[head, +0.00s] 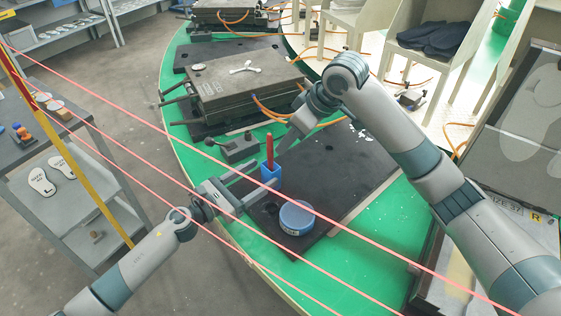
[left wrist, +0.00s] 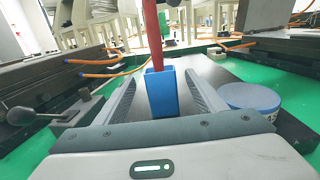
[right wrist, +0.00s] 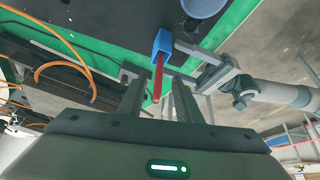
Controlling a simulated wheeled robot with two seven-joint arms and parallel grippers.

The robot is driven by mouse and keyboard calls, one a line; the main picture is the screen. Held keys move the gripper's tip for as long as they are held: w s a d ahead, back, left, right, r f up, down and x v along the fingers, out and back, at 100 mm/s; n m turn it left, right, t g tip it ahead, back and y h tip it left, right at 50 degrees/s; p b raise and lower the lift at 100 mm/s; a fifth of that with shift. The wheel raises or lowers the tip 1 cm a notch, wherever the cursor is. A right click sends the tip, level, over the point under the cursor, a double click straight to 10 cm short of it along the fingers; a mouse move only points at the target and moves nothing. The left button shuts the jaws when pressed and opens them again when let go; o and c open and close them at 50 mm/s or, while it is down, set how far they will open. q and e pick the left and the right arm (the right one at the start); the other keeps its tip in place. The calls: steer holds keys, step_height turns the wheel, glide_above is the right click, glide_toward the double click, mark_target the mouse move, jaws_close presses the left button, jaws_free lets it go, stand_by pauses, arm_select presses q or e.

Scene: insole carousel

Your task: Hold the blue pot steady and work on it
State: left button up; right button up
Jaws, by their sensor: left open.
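The blue pot (head: 270,174) is a small square cup standing on the dark plate, with a red stick (head: 270,150) upright in it. My left gripper (head: 256,190) is open and low beside the pot. In the left wrist view the pot (left wrist: 161,95) shows between its two fingers, with gaps on both sides. My right gripper (head: 281,145) is above, near the top of the stick. In the right wrist view its fingers are apart, and the stick (right wrist: 158,78) points up into the space between them. I cannot see either finger touching the stick.
A round tin with a blue lid (head: 297,216) stands on the dark plate (head: 345,180), close to the pot. A press block with hoses (head: 245,85) lies behind on the green table (head: 180,125). A grey shelf cart (head: 60,160) stands at left.

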mark_target(274, 165)
arm_select(q)
steer(key=x, duration=0.8)
steer(key=shift+w+d, duration=0.15)
steer(key=shift+d, duration=0.1)
